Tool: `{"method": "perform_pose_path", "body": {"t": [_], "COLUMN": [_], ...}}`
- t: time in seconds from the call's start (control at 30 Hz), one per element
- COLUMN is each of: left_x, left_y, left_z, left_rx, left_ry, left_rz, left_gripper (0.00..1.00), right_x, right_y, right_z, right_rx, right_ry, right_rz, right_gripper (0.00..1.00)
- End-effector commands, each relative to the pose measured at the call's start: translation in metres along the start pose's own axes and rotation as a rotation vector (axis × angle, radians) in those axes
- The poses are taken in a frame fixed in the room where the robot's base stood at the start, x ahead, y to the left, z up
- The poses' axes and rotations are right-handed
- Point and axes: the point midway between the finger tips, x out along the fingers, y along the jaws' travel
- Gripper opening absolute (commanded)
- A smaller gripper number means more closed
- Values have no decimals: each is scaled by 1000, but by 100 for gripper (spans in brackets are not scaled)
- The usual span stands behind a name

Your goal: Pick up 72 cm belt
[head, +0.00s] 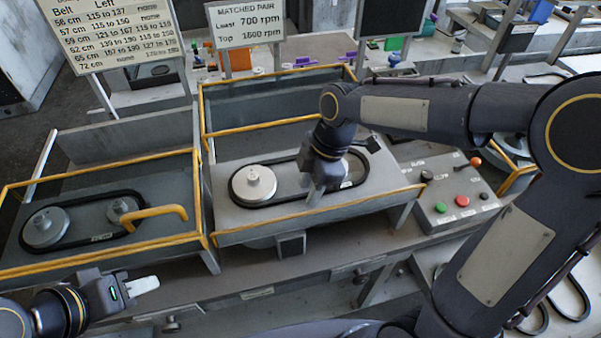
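A black belt (278,201) loops around the silver pulley (254,184) on the middle grey housing and runs right, behind my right gripper. Another black belt (85,199) goes around two pulleys on the left housing. Black belts (582,302) also lie on the pale surface at the lower right, partly hidden by my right arm. I cannot read which belt is 72 cm. My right gripper (314,192) points down over the middle housing, at the belt's right part; its finger gap and any contact are unclear. My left gripper (146,285) is in front of the left housing, away from the belts.
Yellow guard rails (300,213) edge both housings, and a yellow handle (155,212) stands on the left one. A control box (450,195) with green and red buttons sits to the right. A belt chart (115,32) and a speed sign (246,24) stand behind.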

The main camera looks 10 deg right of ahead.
Motion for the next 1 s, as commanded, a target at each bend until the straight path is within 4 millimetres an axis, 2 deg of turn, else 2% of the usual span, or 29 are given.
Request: {"method": "perform_pose_path", "body": {"t": [0.07,0.33,0.77,0.87,1.0], "left_x": [0,0,0,1,2], "left_y": [0,0,0,0,-1], "left_z": [0,0,0,0,1], "left_rx": [0,0,0,0,0], "left_ry": [0,0,0,0,0], "left_rz": [0,0,0,0,0], "left_gripper": [36,36,36,36,36], "right_x": [0,0,-4,-12,-32], "right_y": [0,0,0,1,1], "right_z": [0,0,-1,-4,-9], "right_rx": [0,0,0,-1,-2], "right_ry": [0,0,1,1,2], "right_rz": [0,0,1,3,6], "right_gripper": [35,0,0,0,0]}}
